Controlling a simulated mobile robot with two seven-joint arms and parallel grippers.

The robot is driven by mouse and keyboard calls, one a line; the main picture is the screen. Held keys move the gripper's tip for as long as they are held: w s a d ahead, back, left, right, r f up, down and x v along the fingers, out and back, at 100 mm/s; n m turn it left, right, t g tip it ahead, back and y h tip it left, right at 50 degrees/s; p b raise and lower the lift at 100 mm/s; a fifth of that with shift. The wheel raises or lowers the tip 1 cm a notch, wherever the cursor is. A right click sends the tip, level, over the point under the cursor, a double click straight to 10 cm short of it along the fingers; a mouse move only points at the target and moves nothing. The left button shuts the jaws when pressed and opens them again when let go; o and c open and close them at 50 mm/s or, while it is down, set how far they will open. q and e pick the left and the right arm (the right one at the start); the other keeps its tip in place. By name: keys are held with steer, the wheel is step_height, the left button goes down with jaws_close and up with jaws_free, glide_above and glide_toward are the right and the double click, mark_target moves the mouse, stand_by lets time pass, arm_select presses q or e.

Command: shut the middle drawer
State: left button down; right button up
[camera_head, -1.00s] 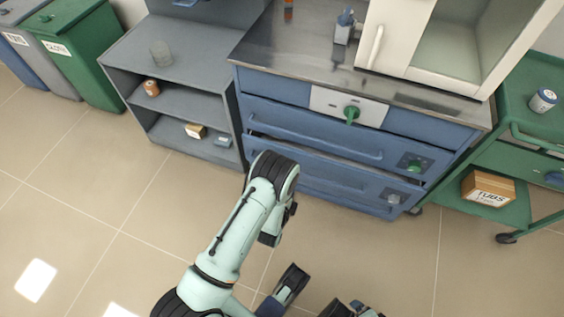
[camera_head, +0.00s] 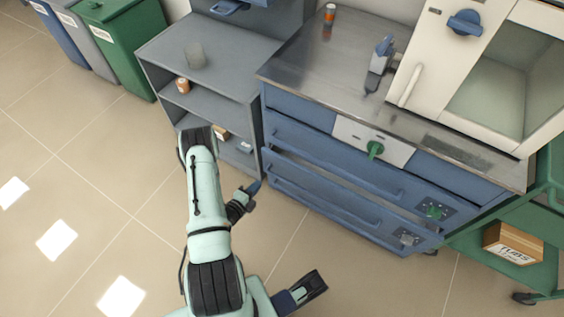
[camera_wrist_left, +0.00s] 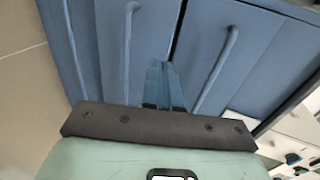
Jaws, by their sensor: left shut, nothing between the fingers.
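The blue cabinet has wide drawers with long bar handles. The middle drawer (camera_head: 335,208) stands out a little, with a dark gap above its front edge, below the drawer over it (camera_head: 335,160). In the left wrist view the middle drawer (camera_wrist_left: 128,60) is left of that dark gap, and the upper drawer (camera_wrist_left: 225,60) is right of it. My left gripper (camera_head: 254,187) is shut and empty, just left of the cabinet's side in the head view. In the wrist view its blue fingertips (camera_wrist_left: 160,72) overlap the drawer fronts; contact cannot be told.
A grey open shelf (camera_head: 210,95) stands left of the cabinet, close to my left arm. A green cart (camera_head: 508,275) with a cardboard box (camera_head: 512,247) stands at the right. The white furnace (camera_head: 430,60) is on top. The floor (camera_head: 110,190) in front is clear.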

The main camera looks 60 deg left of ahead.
mark_target(279, 159)
arm_select(q)
steer(key=b+x, duration=0.1)
steer(key=x, duration=0.3)
steer(key=b+x, duration=0.1)
steer(key=x, duration=0.3)
steer(key=b+x, duration=0.1)
steer(key=x, duration=0.3)
steer(key=shift+w+a+r, duration=0.2)
steer(key=shift+w+r, duration=0.05)
steer(key=shift+w, duration=0.15)
steer(key=shift+w+a, duration=0.2)
steer(key=shift+w, duration=0.15)
arm_select(e)
steer(key=w+d+f+t, duration=0.1)
steer(key=w+d+f, duration=0.1)
steer(key=w, duration=0.3)
steer(key=shift+d+f+t+h, duration=0.3)
steer(key=shift+f+h, duration=0.1)
steer(key=shift+f, duration=0.3)
